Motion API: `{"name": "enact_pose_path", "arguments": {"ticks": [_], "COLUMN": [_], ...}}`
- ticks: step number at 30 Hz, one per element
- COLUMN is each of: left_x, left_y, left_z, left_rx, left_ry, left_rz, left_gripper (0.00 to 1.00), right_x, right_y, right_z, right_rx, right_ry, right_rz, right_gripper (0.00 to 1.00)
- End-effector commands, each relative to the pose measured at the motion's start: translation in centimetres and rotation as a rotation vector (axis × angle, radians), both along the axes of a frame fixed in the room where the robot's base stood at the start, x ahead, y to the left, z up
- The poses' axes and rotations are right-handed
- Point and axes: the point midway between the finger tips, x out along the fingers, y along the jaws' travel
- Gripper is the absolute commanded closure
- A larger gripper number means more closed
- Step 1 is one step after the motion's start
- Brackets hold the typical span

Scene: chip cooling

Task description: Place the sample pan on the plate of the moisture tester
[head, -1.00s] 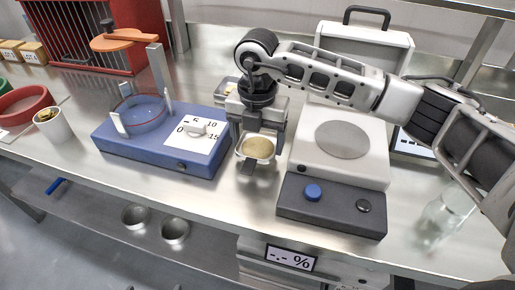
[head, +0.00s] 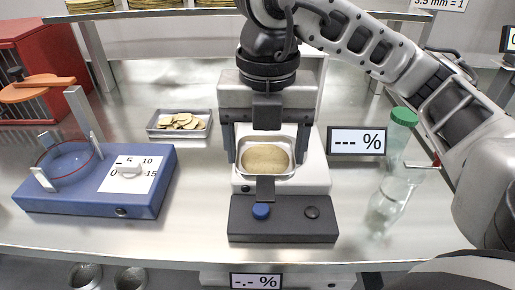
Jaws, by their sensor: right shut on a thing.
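The sample pan (head: 266,158) is a small square metal pan with tan crumbs in it and a dark tab at its front. The moisture tester (head: 316,185) has a white body and a dark front panel with a blue knob and a black knob. The pan appears over the white body. The tester's round plate is hidden behind the pan and my gripper, so I cannot tell whether they touch. My left gripper is not in view.
A blue device (head: 100,190) with a dial card stands at left. A display (head: 357,142) and a glass bottle with a green cap (head: 403,118) stand right of the tester. Bare steel counter lies between the blue device and tester.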

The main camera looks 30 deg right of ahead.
Motion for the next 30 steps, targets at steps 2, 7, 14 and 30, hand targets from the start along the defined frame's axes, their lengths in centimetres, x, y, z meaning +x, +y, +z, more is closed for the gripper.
{"name": "enact_pose_path", "arguments": {"ticks": [2, 7, 14, 30], "left_x": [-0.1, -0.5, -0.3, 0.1], "left_y": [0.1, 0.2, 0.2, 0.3], "left_z": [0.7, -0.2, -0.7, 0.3], "left_rx": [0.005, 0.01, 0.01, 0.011], "left_ry": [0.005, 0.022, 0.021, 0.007], "left_rz": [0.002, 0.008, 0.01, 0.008], "left_gripper": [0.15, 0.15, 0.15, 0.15], "right_x": [-0.8, -0.9, 3.4, 9.2], "right_y": [-1.4, -3.1, -6.2, -10.3], "right_z": [2.1, 2.6, 0.1, -6.2], "right_rx": [-0.002, 0.002, 0.004, 0.001], "right_ry": [-0.003, 0.003, 0.008, 0.002], "right_rz": [-0.006, -0.004, -0.006, 0.0], "right_gripper": [0.45, 0.45, 0.45, 0.45]}}
